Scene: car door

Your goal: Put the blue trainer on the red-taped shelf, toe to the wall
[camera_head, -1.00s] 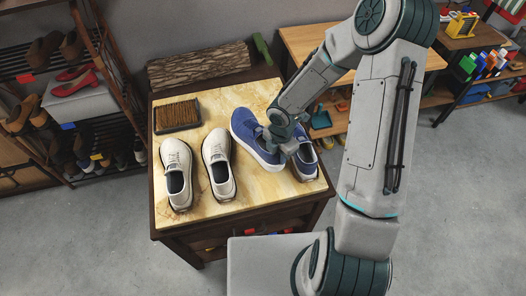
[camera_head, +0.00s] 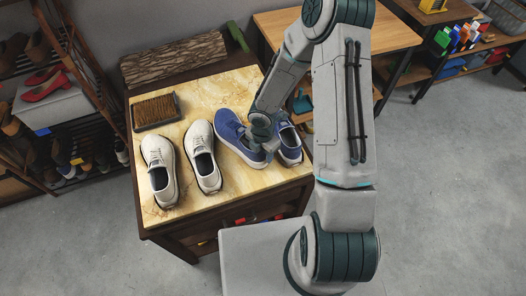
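The right blue trainer (camera_head: 290,150) is partly hidden by my arm. My gripper (camera_head: 263,146) is down at the heel end of the left trainer, between the pair. Its fingers are hidden, so I cannot tell whether they are open or gripping. A shoe rack (camera_head: 82,62) stands at the left, with blue and yellow tape marks on its shelf edges. I cannot make out red tape on it now.
Two cream shoes (camera_head: 159,170) (camera_head: 203,158) and a brush (camera_head: 156,111) share the table. Red heels (camera_head: 48,82) sit on a grey box in the rack. A wooden bench (camera_head: 385,35) stands behind at the right. Grey floor (camera_head: 440,180) at the right is clear.

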